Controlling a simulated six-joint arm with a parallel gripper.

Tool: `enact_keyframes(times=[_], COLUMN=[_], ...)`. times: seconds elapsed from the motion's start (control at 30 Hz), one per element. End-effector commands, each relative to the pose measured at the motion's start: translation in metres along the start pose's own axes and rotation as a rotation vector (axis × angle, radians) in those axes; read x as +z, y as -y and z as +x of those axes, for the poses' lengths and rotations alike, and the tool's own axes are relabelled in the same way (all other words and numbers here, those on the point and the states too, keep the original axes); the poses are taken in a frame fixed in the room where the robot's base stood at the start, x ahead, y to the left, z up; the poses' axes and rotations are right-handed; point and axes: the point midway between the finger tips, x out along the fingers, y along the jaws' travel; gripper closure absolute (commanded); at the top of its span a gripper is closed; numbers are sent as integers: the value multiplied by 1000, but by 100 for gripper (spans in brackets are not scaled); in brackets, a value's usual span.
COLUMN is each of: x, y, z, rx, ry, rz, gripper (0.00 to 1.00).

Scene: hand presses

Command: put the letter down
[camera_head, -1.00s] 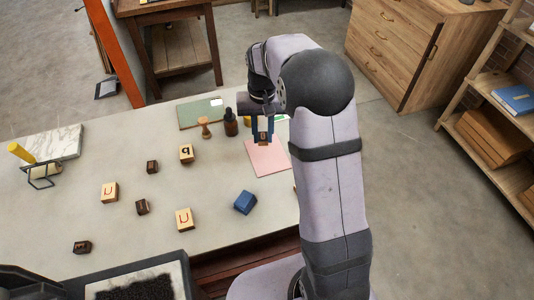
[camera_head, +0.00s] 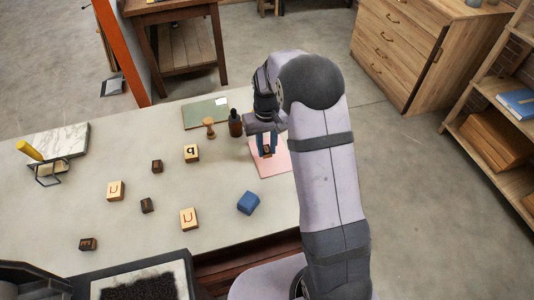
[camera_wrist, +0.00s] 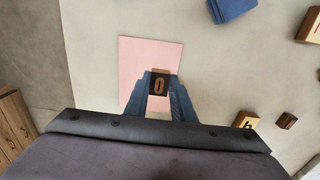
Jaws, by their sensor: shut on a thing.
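My gripper (camera_head: 267,150) is shut on a small dark letter block (camera_head: 267,151), with one blue finger on each side. In the wrist view the letter block (camera_wrist: 159,83) shows a pale "o" or "0" on its dark face, between my gripper's fingertips (camera_wrist: 160,76). The block is over a pink sheet (camera_head: 271,168) on the table. I cannot tell whether the block touches the sheet.
Several letter blocks, such as the "q" block (camera_head: 191,153), are spread leftward on the pale table (camera_head: 70,210).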

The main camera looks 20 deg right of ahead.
Motion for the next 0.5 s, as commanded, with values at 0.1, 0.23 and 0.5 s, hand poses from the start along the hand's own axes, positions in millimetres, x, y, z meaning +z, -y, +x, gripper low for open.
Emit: enact_keyframes(times=[0.1, 0.23, 0.5], x=[0, 0, 1], y=[0, 0, 0], z=[4, 7, 35], rx=[0, 0, 0], ry=[0, 0, 3], rz=[0, 0, 1], gripper=[98, 98, 98])
